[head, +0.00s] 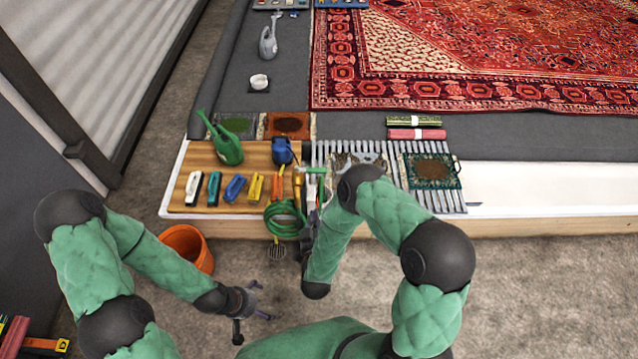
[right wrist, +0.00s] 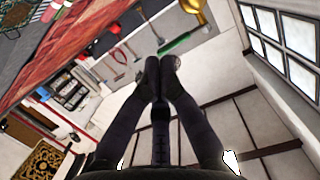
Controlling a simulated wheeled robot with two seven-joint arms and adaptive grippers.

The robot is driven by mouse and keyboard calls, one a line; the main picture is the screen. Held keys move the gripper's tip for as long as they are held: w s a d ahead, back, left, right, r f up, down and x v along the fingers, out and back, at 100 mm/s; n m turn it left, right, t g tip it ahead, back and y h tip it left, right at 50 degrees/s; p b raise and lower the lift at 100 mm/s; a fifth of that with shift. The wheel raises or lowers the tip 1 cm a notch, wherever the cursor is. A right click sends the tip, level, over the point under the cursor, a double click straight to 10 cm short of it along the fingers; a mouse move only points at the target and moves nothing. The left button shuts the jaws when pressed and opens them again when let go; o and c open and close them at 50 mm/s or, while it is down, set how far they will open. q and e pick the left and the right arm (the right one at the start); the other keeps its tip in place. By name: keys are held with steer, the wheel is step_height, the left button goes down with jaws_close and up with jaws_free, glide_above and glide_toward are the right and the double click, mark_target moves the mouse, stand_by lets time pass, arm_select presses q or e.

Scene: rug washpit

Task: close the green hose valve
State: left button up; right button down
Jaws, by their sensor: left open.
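A green hose (head: 284,222) is coiled over the front edge of the wooden board in the head view. A short green bar (head: 311,169) lies above it, by upright tools; I cannot tell whether it is the valve handle. No valve shows clearly. My right gripper (head: 306,240) is just right of the coil, partly hidden by my forearm. In the right wrist view its fingers (right wrist: 160,66) meet at the tips, with nothing visible between them. My left gripper (head: 262,306) is open and empty over the floor, lower left of the coil.
The wooden board (head: 176,200) holds a green watering can (head: 226,146), a blue container (head: 282,151) and several brushes. An orange pot (head: 187,248) stands on the floor near my left forearm. A patterned red rug (head: 480,50) lies behind. Floor is clear at lower right.

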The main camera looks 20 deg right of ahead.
step_height(320, 180, up, 2)
steer(key=s+r+t+h, duration=0.1)
steer(key=t+h, duration=0.1)
steer(key=b, duration=0.4)
glide_toward(320, 172)
steer(key=x, duration=0.7)
steer(key=shift+a+f, duration=0.1)
steer(key=shift+f, duration=0.05)
steer(key=shift+w+d, duration=0.3)
steer(key=shift+w, duration=0.3)
steer(key=shift+d+b, duration=0.1)
steer(key=shift+b, duration=0.2)
